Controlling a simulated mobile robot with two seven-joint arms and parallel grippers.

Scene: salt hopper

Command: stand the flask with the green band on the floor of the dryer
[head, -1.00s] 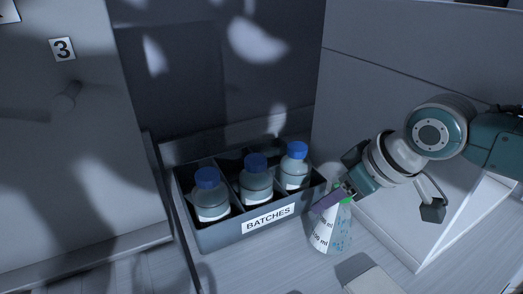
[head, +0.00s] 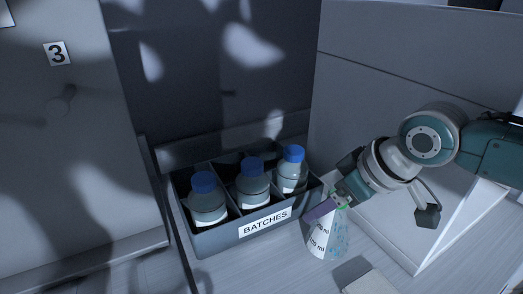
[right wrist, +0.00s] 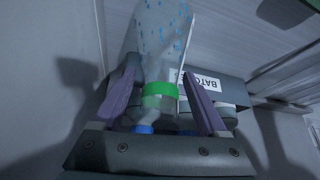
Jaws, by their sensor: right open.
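The flask with the green band (head: 323,242) is a clear conical flask with volume marks and blue specks. It stands upright on the pale surface just right of the batches box. My right gripper (head: 331,206) is at its neck, with a purple finger on either side. In the right wrist view, the flask (right wrist: 163,40) and its green band lie between the open fingers (right wrist: 160,85), with gaps visible beside the band. The fingers partly hide the neck in the head view. My left gripper is not in view. I cannot tell which part is the dryer.
A grey divided box labelled BATCHES (head: 226,238) holds three blue-capped bottles (head: 250,187). A grey panel marked 3 (head: 75,150), with a knob, stands at left. A pale flat block (head: 372,284) lies in front of the flask. A grey wall rises behind my right arm.

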